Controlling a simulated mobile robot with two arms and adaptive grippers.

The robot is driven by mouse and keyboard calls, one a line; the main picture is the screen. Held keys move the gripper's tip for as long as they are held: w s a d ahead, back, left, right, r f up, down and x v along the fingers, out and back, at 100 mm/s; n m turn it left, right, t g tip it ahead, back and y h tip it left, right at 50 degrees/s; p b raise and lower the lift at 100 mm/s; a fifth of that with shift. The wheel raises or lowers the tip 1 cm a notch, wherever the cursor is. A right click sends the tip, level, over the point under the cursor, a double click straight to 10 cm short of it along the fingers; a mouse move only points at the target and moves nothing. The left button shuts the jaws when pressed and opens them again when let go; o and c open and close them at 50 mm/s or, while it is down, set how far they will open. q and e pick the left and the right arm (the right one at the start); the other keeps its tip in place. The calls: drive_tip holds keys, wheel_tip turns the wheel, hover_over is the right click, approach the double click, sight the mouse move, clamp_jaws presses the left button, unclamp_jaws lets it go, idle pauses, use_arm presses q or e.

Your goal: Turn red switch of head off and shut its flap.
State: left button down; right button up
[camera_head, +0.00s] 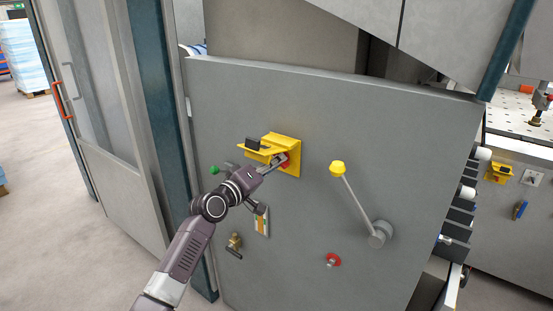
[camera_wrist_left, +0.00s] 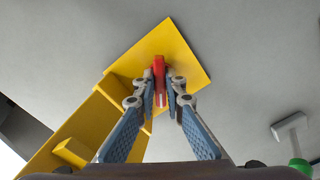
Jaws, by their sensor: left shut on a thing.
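The red switch (camera_head: 286,162) sits on a yellow plate (camera_head: 291,144) on the grey front panel of the head. It also shows in the left wrist view (camera_wrist_left: 159,70), in front of the yellow plate (camera_wrist_left: 180,55). In the wrist view the flap (camera_wrist_left: 85,125) reaches toward the camera at the left. My left gripper (camera_head: 281,159) is shut on the red switch, one finger on each side. My right gripper is out of view.
A lever with a yellow knob (camera_head: 338,168) stands to the right of the switch. A green knob (camera_head: 214,170) is on the left, near my left arm. A small red button (camera_head: 333,260) and a brass fitting (camera_head: 234,242) are lower on the panel.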

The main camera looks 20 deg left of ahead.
use_arm(q)
drive_tip(key=shift+r+n+p, duration=0.1)
drive_tip(key=shift+n+p, duration=1.55)
drive_tip(key=shift+n, duration=1.75)
drive_tip(key=c, duration=2)
unclamp_jaws()
drive_tip(key=shift+s, duration=0.1)
drive_tip(key=v, duration=1.2)
drive_tip(key=shift+c, duration=0.6)
